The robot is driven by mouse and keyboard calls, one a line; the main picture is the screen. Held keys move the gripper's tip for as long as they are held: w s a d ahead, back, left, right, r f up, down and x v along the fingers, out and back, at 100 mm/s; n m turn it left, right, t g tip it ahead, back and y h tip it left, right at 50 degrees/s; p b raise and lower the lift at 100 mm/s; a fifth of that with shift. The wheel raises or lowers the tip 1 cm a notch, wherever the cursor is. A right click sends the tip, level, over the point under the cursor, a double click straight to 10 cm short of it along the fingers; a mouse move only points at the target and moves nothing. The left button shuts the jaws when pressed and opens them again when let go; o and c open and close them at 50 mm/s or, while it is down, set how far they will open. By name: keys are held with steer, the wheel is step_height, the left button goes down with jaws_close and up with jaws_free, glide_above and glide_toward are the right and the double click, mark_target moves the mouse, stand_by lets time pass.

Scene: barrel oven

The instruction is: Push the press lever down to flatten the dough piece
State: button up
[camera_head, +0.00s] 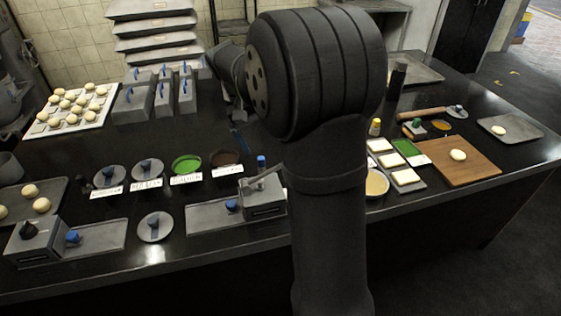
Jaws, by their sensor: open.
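A grey box-shaped press (264,211) stands near the front edge of the counter, left of my arm. Its grey press lever (262,180) slants up across the top, with a blue knob (261,162) just behind. A flat grey plate (205,216) with a blue handle (232,206) adjoins its left side. No dough shows at this press. One pale dough piece (458,155) lies on the wooden board (474,172) at the right. My gripper (238,132) is small and dark, partly hidden beyond my arm. It is open and apart from the lever, farther back.
Another grey box (35,250) with a black knob stands at the front left. Labelled bowls, including a green one (186,164), line the middle. Lidded grey bins (158,95) and a white tray of dough balls (52,125) stand behind. My arm hides the counter's centre right.

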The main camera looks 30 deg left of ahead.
steer(key=shift+r, duration=0.1)
steer(key=v, duration=1)
steer(key=shift+c, duration=0.4)
steer(key=c, duration=0.4)
steer(key=w+d+f, duration=0.1)
steer(key=w+d+f+m+y, duration=0.1)
steer(key=d, duration=0.1)
steer(key=w+d+f+m+g, duration=0.1)
steer(key=d, duration=0.1)
steer(key=shift+w+d+f+y, duration=0.1)
steer(key=shift+w+d+y, duration=0.1)
steer(key=shift+y, duration=0.2)
steer(key=c, duration=1.4)
steer(key=d+m, duration=0.1)
steer(key=w+d+f+m+y, duration=0.1)
steer(key=d+f, duration=0.1)
steer(key=shift+w+d+m+g+y, duration=0.4)
jaws_close()
steer(key=shift+m+y, duration=0.3)
steer(key=shift+m, duration=0.1)
steer(key=shift+w+d+f, duration=0.1)
steer(key=shift+d+f, duration=0.1)
steer(key=shift+f, duration=1)
steer(key=shift+w+d+f, duration=0.1)
steer(key=shift+d+f, duration=0.05)
steer(key=shift+f, duration=1.05)
steer(key=shift+w+d+f, duration=0.1)
steer(key=shift+d+f, duration=0.1)
steer(key=shift+f, duration=1)
